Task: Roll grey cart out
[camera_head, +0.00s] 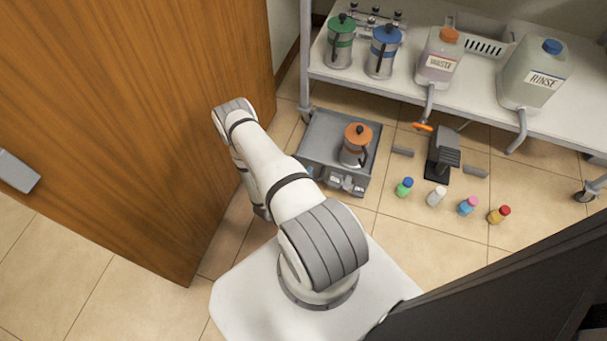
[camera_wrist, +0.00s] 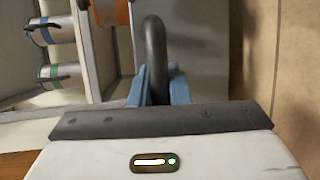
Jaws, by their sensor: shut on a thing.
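The grey cart (camera_head: 317,135) is a low box standing on the floor under the front edge of the white shelf, with an orange-lidded canister (camera_head: 355,146) on its top. My arm reaches toward its left front in the head view, and the arm hides most of my gripper there. In the wrist view my gripper (camera_wrist: 157,88) has its blue fingers shut on a black curved handle (camera_wrist: 154,42). The grey surface beside the handle (camera_wrist: 203,60) appears to be the cart's. The canister's orange part shows at the top edge (camera_wrist: 106,12).
A wooden door (camera_head: 130,110) stands close on the left. The white shelf (camera_head: 400,95) holds green and blue canisters and waste and rinse jugs. A black device (camera_head: 443,155) and several small bottles (camera_head: 437,196) are on the floor right of the cart.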

